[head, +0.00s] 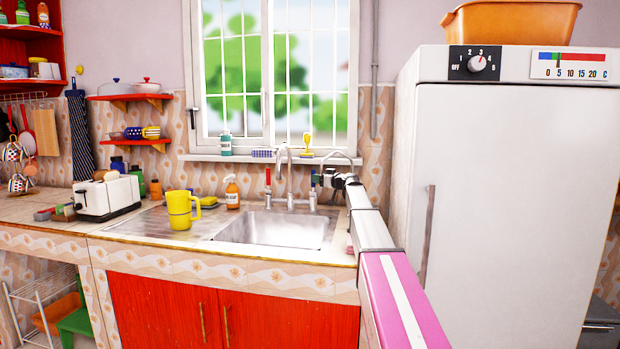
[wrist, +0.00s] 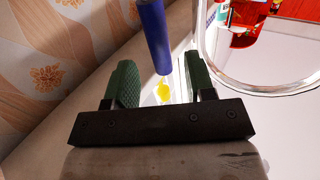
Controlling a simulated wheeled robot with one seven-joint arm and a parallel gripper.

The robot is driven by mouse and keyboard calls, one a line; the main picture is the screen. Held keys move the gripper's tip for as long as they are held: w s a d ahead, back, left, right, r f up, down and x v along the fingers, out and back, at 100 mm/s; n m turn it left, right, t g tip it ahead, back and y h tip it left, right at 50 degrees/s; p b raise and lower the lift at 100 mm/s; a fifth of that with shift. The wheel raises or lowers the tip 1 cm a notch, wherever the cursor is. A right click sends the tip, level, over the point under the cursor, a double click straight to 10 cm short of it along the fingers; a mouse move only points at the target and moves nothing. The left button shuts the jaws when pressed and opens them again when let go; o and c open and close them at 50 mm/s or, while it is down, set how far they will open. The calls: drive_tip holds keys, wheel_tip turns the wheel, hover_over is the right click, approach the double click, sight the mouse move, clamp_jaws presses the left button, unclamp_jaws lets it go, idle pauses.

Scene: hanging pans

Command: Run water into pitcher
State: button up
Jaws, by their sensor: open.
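The yellow pitcher (head: 180,210) stands upright on the drainboard left of the sink (head: 282,230). The chrome faucet (head: 289,172) rises behind the basin, with a red handle (head: 268,177) on its left. The blue handle (wrist: 152,35) shows in the wrist view, reaching between my gripper's green fingers. My gripper (wrist: 160,68) is open, with a finger on either side of this handle and visible gaps. In the head view my gripper (head: 318,179) is at the faucet's right side, small and partly hidden by my arm. No water stream shows.
A white toaster (head: 108,197), an orange spray bottle (head: 232,193) and a yellow sponge (head: 207,201) are on the counter. The window sill (head: 272,159) is close behind the faucet. A white fridge (head: 510,190) stands at right. The basin looks empty.

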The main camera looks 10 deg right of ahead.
drive_tip(key=x, duration=0.6)
drive_tip(key=shift+w+a, duration=0.1)
drive_tip(key=shift+w, duration=0.05)
clamp_jaws()
